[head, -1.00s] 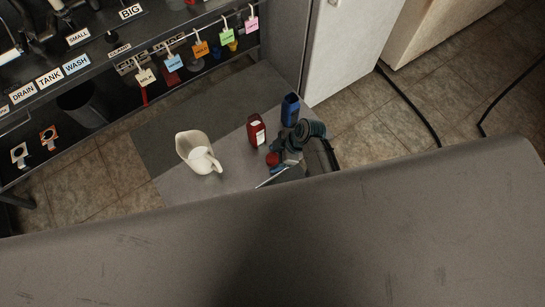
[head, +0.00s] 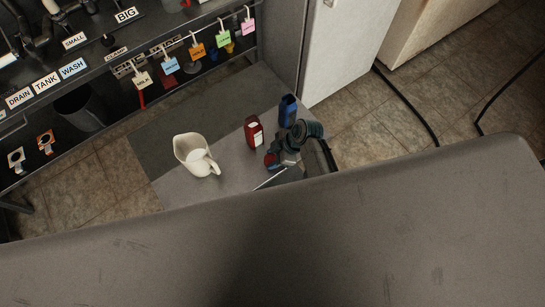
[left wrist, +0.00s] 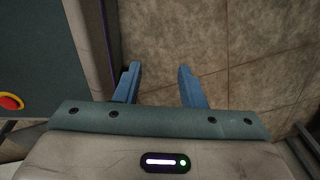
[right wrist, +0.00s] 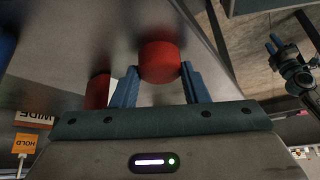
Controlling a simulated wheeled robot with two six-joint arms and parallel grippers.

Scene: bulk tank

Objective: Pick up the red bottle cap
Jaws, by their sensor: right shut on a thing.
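The red bottle cap (right wrist: 160,62) shows large in the right wrist view, between the fingertips of my right gripper (right wrist: 160,78). The fingers press on its two sides, so the gripper is shut on it. In the head view the cap (head: 270,161) is a small red shape at the tip of my right gripper (head: 276,163), partly covered by it, over the grey surface. My left gripper (left wrist: 159,75) is open and empty above the tiled floor in the left wrist view.
A red bottle (head: 254,131) with a white label and a blue bottle (head: 288,108) stand close to my right gripper. A white jug (head: 195,155) stands to the left. A dark shelf (head: 120,85) with labels is at the back left.

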